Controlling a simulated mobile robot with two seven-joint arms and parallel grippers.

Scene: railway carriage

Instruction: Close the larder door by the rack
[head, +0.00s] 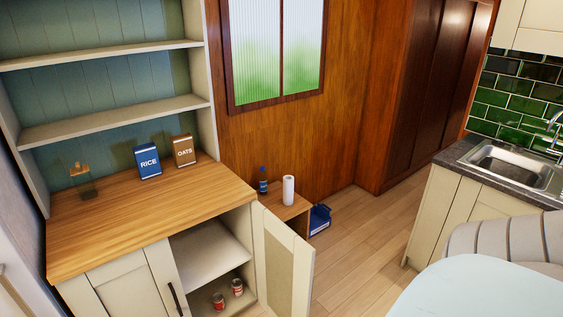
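A cream cupboard door (283,262) stands open on the right side of the lower cupboard, swung out over the floor. Its inner face shows, with a recessed panel. Its lower end is cut off by the picture's bottom edge. The opening shows an inner shelf (208,252) and two red cans (219,301) (237,287) below it. The door beside it (122,294) is shut and has a dark handle (174,298). Neither of my grippers is in view.
A wooden counter (150,222) holds a blue rice box (148,162), a brown oats box (183,151) and a small stand (82,183). A pale table (480,290) is at right; floor between (355,250) is clear.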

